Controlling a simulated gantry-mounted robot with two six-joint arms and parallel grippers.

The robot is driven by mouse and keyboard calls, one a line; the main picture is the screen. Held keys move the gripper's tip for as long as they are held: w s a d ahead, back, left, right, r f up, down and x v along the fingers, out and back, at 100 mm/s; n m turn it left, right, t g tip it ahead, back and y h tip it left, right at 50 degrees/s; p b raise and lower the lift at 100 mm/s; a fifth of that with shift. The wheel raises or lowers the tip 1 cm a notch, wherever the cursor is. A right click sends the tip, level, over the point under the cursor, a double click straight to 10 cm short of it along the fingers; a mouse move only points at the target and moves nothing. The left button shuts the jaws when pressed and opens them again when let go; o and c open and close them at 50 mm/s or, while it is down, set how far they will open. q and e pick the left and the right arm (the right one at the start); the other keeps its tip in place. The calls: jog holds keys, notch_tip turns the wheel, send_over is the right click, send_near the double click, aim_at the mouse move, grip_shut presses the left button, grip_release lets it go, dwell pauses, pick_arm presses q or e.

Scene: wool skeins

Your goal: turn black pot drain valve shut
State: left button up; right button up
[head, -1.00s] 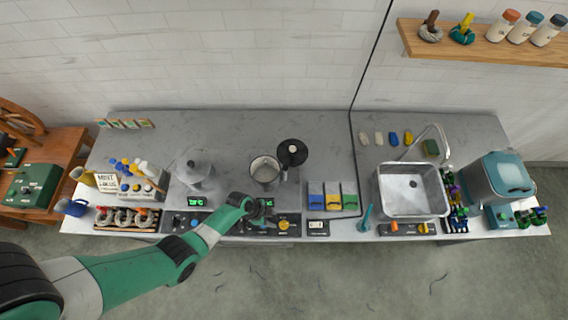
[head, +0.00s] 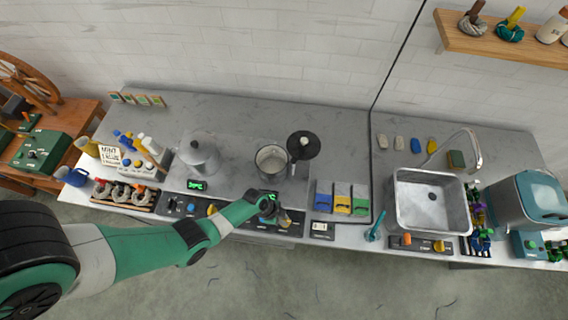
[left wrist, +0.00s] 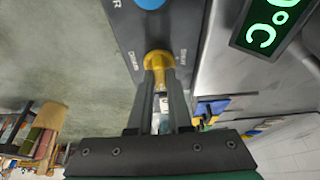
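A yellow valve handle (left wrist: 158,62) sits on the dark front panel, with a small printed word on each side of it and a blue knob above, in the left wrist view. My left gripper (left wrist: 161,82) has its two fingers close together on both sides of the handle, apparently shut on it. In the head view my left gripper (head: 284,218) is over the front panel, at the yellow handle, and partly hides it. An open grey pot (head: 271,162) stands behind, beside a round black lid (head: 303,145). My right gripper is not in view.
A lidded metal pot (head: 199,153) stands to the left. Blue, yellow and green packets (head: 341,203) lie right of the gripper. Further right are a sink (head: 432,205) and a teal-lidded pot (head: 525,196). A green display (left wrist: 270,20) is near the handle.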

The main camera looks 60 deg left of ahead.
pick_arm(q)
grip_shut()
jog(key=shift+n, duration=0.4)
jog(key=n, duration=0.1)
jog(key=n+y+p, duration=0.1)
jog(key=n, duration=0.1)
jog(key=shift+s+d+n+t, duration=0.1)
jog(key=shift+d+n+t, duration=0.05)
jog(key=shift+n+t, duration=0.2)
jog(key=n+y, duration=0.1)
jog(key=n, duration=0.2)
jog(key=shift+d+n+t+y, duration=0.1)
jog(key=shift+n+t+y, duration=0.15)
jog(key=shift+y, duration=0.15)
jog(key=n+y, duration=0.1)
jog(key=n, duration=0.1)
jog(key=shift+f+n, duration=0.1)
jog(key=shift+n, duration=0.2)
jog(key=n+y+b, duration=0.1)
jog(key=n, duration=0.2)
jog(key=shift+d+n+b, duration=0.15)
jog(key=shift+n+b, duration=0.2)
jog(key=shift+n, duration=0.05)
jog(key=shift+n+g+y, duration=0.4)
jog(key=shift+n+g, duration=0.1)
jog(key=shift+n, duration=0.2)
jog(key=shift+n+g+y, duration=0.3)
jog(key=shift+n+g, duration=0.1)
jog(key=shift+n, duration=0.7)
